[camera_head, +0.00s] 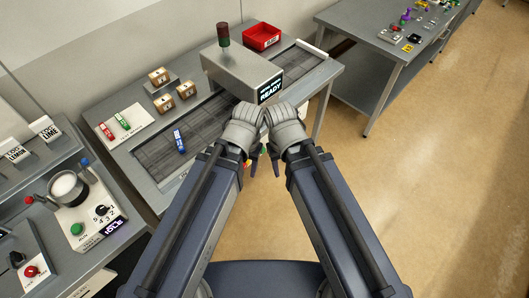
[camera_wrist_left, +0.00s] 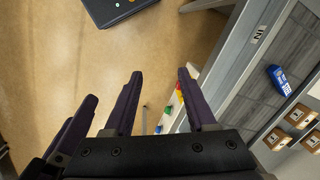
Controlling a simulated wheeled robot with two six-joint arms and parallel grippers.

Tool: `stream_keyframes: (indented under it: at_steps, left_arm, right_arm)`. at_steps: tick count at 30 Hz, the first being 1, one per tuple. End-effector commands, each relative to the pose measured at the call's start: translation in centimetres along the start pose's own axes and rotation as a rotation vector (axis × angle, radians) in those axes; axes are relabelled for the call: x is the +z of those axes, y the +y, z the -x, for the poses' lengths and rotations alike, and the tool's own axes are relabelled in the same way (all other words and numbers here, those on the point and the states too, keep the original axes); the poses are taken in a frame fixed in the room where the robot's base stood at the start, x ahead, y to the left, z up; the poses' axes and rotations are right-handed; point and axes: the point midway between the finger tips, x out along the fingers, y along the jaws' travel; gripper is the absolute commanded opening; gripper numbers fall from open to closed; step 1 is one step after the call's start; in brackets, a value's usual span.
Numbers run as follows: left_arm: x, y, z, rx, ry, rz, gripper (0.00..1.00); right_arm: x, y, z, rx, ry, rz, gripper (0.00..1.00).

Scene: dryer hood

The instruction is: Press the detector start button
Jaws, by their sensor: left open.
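My left gripper (camera_wrist_left: 159,80) is open and empty, apart from these parts. My right gripper (camera_head: 274,160) is close beside it; its opening is unclear.
A blue pack (camera_head: 179,141) lies on the conveyor (camera_head: 160,152). A red bin (camera_head: 262,37), several small boxes (camera_head: 164,103) and a white tray (camera_head: 129,120) stand on the table. Another bench (camera_head: 55,240) is at left, a grey table (camera_head: 375,45) at upper right. Floor at right is clear.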

Motion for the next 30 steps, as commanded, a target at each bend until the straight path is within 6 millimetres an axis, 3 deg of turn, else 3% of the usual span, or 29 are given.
stream_keyframes:
  at_steps: [2, 15, 30]
  left_arm:
    - [0.00, 0.00, 0.00, 0.000, 0.000, 0.000, 0.48]
    - [0.00, 0.00, 0.00, 0.000, 0.000, 0.000, 0.00]
    - [0.00, 0.00, 0.00, 0.000, 0.000, 0.000, 0.00]
  right_arm:
    - [0.00, 0.00, 0.00, 0.000, 0.000, 0.000, 0.50]
    - [0.00, 0.00, 0.00, 0.000, 0.000, 0.000, 0.50]
    - [0.00, 0.00, 0.00, 0.000, 0.000, 0.000, 0.50]
